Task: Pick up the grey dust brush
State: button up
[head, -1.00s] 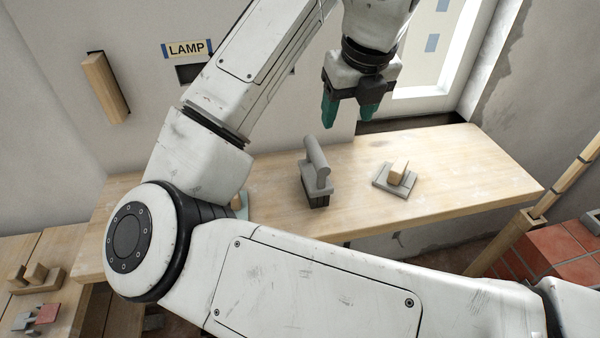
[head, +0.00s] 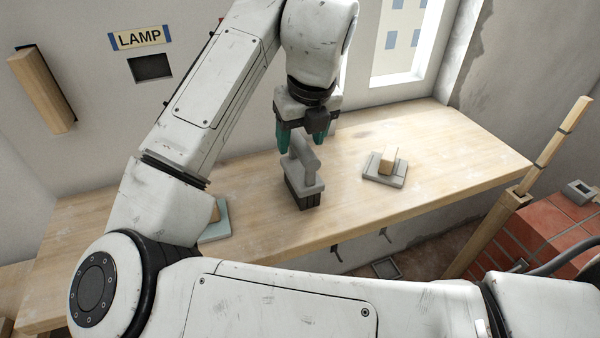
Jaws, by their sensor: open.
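The grey dust brush (head: 305,188) stands on the wooden workbench, near its middle, with dark bristles down and its grey handle slanting up. My gripper (head: 301,150) points down with its green fingers spread. It is open and at the top of the brush's handle in the picture. The fingers appear on either side of the handle's upper end; I cannot tell whether they touch it.
The wooden workbench (head: 440,150) runs along the wall. A grey float with a wooden grip (head: 385,177) lies to the right of the brush. A pale blue-green plate (head: 214,233) with a wooden block lies left, partly hidden by my arm. Red bricks (head: 560,240) stand at the right.

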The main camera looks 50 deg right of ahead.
aim_at(300, 168)
jog(key=shift+d+p+x, duration=0.1)
jog(key=shift+p+x, duration=0.1)
jog(key=shift+x, duration=1.3)
jog(key=shift+d+p+x, duration=0.15)
jog(key=shift+x, duration=1.35)
jog(key=shift+s, duration=0.1)
jog(key=shift+c, duration=0.2)
grip_shut()
jog(key=shift+r, duration=0.1)
